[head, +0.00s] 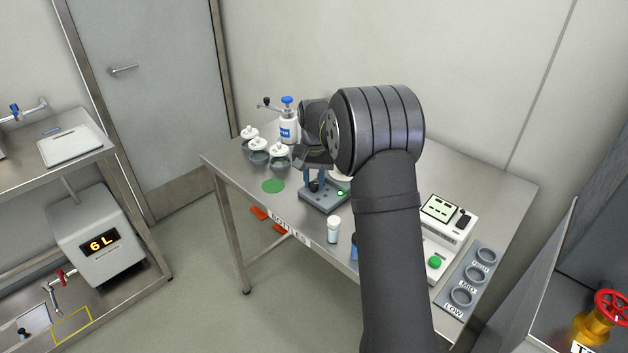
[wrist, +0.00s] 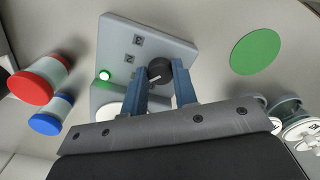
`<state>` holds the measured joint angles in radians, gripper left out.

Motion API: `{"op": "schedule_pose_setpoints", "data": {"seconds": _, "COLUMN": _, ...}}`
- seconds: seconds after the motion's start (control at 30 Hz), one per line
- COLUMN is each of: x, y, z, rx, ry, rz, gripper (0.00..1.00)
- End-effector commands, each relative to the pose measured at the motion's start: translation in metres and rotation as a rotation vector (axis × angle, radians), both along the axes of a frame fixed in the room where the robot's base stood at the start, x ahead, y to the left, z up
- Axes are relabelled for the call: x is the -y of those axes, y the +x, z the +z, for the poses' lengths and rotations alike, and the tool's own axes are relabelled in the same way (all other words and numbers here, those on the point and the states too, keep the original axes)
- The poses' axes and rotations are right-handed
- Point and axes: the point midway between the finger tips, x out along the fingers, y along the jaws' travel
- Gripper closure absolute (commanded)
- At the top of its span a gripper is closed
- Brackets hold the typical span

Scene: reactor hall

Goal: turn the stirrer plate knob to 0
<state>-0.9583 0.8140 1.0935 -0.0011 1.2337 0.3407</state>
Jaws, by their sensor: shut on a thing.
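The stirrer plate (head: 318,202) is a grey unit on the steel table, with a small lit green lamp. In the wrist view the stirrer plate (wrist: 118,36) shows its lamp glowing green, small dark number labels, and part of its round white top. Its black knob (wrist: 158,72) has a white pointer mark toward the lower left, on the lamp side; the nearby labels are hard to read. My gripper (wrist: 160,80) has its two blue fingers shut on the knob, one on each side. In the head view my gripper (head: 315,182) and arm hide much of the stirrer plate.
The wrist view shows red-capped (wrist: 30,87) and blue-capped (wrist: 48,117) containers. A device with a green button (head: 435,262) is at right.

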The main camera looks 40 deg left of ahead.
Motion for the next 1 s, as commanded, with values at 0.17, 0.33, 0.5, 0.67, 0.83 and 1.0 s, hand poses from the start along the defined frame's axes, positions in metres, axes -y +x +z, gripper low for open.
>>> {"op": "schedule_pose_setpoints", "data": {"seconds": 0.17, "x": 0.0001, "y": 0.0003, "z": 0.0003, "rx": 0.000, "ry": 0.000, "rz": 0.054, "gripper": 0.96}}
{"op": "schedule_pose_setpoints", "data": {"seconds": 0.33, "x": 0.0002, "y": 0.0005, "z": 0.0002, "rx": -0.001, "ry": 0.000, "rz": 0.160, "gripper": 0.96}}
{"op": "schedule_pose_setpoints", "data": {"seconds": 0.5, "x": 0.0004, "y": 0.0006, "z": 0.0002, "rx": -0.001, "ry": 0.000, "rz": 0.299, "gripper": 0.96}}
{"op": "schedule_pose_setpoints", "data": {"seconds": 0.67, "x": 0.0005, "y": 0.0008, "z": 0.0002, "rx": -0.001, "ry": 0.000, "rz": 0.428, "gripper": 0.96}}
{"op": "schedule_pose_setpoints", "data": {"seconds": 0.83, "x": 0.0006, "y": 0.0010, "z": 0.0002, "rx": -0.001, "ry": 0.000, "rz": 0.545, "gripper": 0.96}}
{"op": "schedule_pose_setpoints", "data": {"seconds": 1.0, "x": 0.0006, "y": 0.0013, "z": 0.0002, "rx": -0.001, "ry": 0.000, "rz": 0.632, "gripper": 0.96}}
